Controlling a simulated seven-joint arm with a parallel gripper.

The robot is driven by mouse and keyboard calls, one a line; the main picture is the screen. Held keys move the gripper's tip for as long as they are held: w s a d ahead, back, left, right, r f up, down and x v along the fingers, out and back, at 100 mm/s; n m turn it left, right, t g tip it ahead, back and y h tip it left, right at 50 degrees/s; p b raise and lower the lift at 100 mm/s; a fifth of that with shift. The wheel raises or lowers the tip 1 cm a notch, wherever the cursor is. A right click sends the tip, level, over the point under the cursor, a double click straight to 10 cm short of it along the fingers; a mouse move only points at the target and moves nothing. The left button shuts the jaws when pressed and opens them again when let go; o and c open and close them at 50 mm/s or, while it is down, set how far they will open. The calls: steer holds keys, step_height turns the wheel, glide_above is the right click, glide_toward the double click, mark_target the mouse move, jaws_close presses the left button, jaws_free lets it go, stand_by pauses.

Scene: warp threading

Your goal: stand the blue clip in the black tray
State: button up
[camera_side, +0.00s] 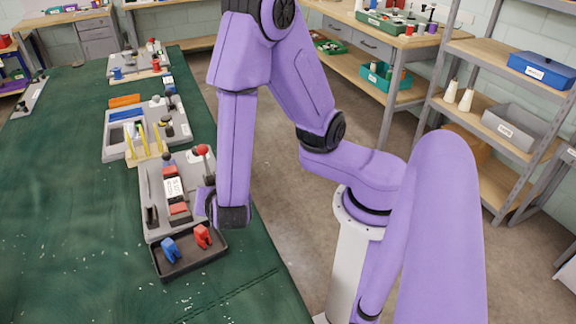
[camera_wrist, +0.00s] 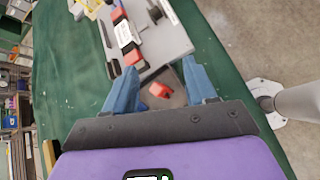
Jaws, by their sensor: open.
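The black tray (camera_side: 190,268) lies on the green table at the near end of the grey board. The blue clip (camera_side: 171,250) is inside its left part and looks upright, with its prongs down. A red clip (camera_side: 202,236) is in the tray's right part. My gripper (camera_side: 206,203) is just behind the tray in the side view, its fingers partly hidden by the wrist. In the wrist view my gripper (camera_wrist: 160,82) is open, its two blue fingers apart, with the red clip (camera_wrist: 159,90) seen between them.
A grey board (camera_side: 160,205) with red blocks, a white label and a red-topped knob (camera_side: 202,150) adjoins the tray. Yellow posts (camera_side: 142,140) stand farther back.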

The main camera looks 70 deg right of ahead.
steer(key=s+d+r+m+g+y, duration=0.2)
steer(key=s+r+m+g+y, duration=0.1)
steer(key=s+r+m+y, duration=0.1)
steer(key=s+d+r+m+g+y, duration=0.3)
steer(key=s+r+m+y, duration=0.1)
steer(key=s, duration=0.5)
steer(key=shift+s+r+m+g, duration=0.3)
steer(key=shift+r+m+g, duration=0.1)
steer(key=shift+m, duration=0.5)
steer(key=shift+d, duration=0.1)
stand_by(0.8)
